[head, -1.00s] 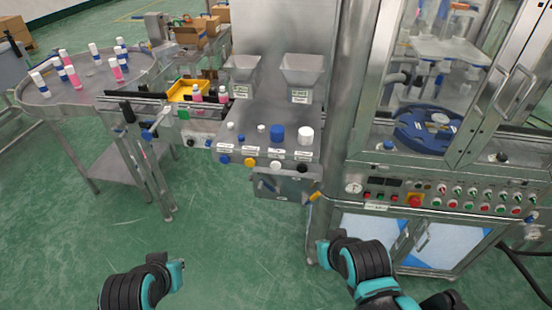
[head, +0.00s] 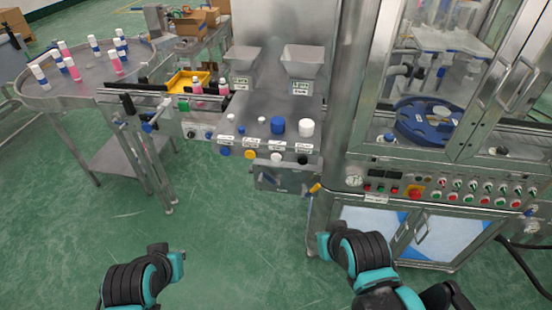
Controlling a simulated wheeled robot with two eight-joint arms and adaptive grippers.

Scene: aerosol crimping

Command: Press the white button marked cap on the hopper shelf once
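The hopper shelf (head: 268,134) is a grey metal ledge below two hoppers, in the middle of the head view. Its front edge carries a row of round buttons: blue (head: 225,152), yellow (head: 250,155), white (head: 276,158) and black (head: 302,161). Small labels sit above the buttons, too small to read. My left gripper (head: 168,256) is low at the left, over the floor and well apart from the shelf. My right gripper (head: 326,243) is below and right of the shelf, in front of the cabinet, apart from the buttons. The fingers of both are not clear.
A blue cap (head: 278,125), a white cap (head: 306,127) and smaller white parts stand on the shelf. A conveyor (head: 150,98) and a round table (head: 85,75) with bottles are at the left. The crimping machine's control panel (head: 440,193) is at the right. Green floor is clear in front.

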